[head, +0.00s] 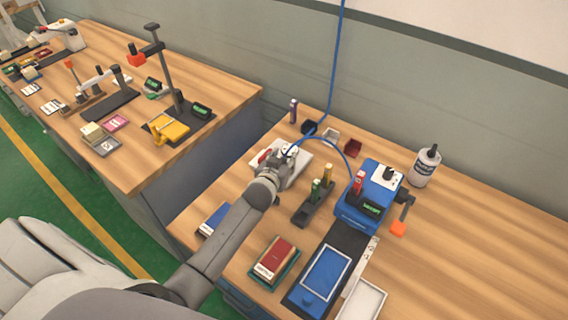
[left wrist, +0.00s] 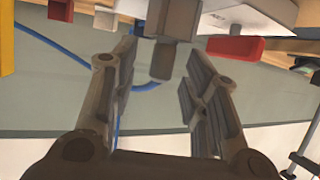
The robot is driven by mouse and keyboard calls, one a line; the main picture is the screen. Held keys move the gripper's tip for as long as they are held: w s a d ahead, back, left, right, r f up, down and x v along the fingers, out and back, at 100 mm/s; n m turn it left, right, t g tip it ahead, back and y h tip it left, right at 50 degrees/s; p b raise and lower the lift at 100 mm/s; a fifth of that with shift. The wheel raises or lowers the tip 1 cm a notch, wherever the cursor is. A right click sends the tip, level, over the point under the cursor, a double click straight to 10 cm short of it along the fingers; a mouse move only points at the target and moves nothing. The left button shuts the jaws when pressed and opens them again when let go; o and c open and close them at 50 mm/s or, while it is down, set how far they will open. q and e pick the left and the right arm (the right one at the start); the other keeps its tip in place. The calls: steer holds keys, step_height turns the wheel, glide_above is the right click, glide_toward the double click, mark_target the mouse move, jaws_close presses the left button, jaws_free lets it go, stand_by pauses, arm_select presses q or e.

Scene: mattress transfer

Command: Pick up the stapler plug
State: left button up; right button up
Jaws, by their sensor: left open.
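My left gripper (head: 288,156) reaches over a white plate (head: 300,165) on the workbench. In the left wrist view its two fingers (left wrist: 160,90) are apart, with nothing clamped between them. A grey block with a short stem (left wrist: 172,22), which looks like the plug, is beyond the fingertips, roughly centred between them. I cannot tell whether they touch it. In the head view the gripper hides the plug. A blue cable (head: 335,145) arcs from the gripper area to the blue stapler machine (head: 368,195). My right gripper is not in view.
A rack with green and yellow handles (head: 315,203) stands close to the right of my arm. Small bins (head: 353,147) are behind it, and a white bottle (head: 426,166) stands farther right. Another blue cable (head: 336,60) hangs from above. The bench's right end is clear.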

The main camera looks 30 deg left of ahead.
arm_select(q)
jaws_close()
steer(key=shift+r, duration=0.15)
stand_by(0.4)
